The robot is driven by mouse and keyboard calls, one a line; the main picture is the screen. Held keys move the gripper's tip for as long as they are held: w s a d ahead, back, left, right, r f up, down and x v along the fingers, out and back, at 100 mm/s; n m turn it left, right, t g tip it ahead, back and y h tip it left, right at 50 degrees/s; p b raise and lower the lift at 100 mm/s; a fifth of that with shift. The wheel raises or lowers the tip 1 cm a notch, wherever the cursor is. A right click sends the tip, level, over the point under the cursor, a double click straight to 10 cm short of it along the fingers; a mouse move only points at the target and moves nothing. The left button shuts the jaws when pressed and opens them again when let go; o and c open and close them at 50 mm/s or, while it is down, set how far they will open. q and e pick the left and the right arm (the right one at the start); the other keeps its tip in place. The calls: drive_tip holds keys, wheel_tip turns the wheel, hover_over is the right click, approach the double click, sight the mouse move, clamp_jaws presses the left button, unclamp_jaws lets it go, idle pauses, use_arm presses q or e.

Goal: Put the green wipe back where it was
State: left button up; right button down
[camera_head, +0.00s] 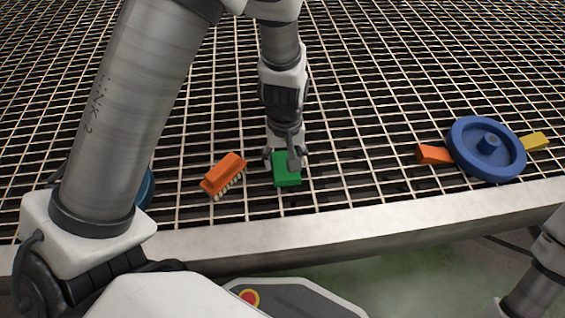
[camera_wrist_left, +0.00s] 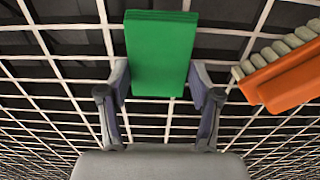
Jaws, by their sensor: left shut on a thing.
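The green wipe (camera_head: 286,170) is a small green block at the middle of the grating, near its front edge. My left gripper (camera_head: 284,158) comes down on it from above and is shut on it. In the left wrist view the green wipe (camera_wrist_left: 161,52) sits between the two fingers of my left gripper (camera_wrist_left: 160,88). Whether the wipe touches the grating or hangs just above it, I cannot tell. My right gripper is not in view; only a piece of my right arm shows at the lower right.
An orange brush (camera_head: 224,175) lies left of the wipe, close to my left gripper; it also shows in the wrist view (camera_wrist_left: 285,78). A blue turntable (camera_head: 487,148) with an orange block (camera_head: 434,154) and a yellow block (camera_head: 536,141) beside it is at right. The grating between is clear.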

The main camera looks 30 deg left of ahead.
sight(284, 162)
use_arm(q)
drive_tip(key=shift+f, duration=0.2)
drive_tip(key=o, duration=1)
drive_tip(key=shift+f, duration=0.15)
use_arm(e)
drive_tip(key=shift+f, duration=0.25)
use_arm(q)
wheel_tip(284, 162, up, 12)
drive_tip(key=p, duration=0.8)
drive_tip(key=shift+r, duration=0.2)
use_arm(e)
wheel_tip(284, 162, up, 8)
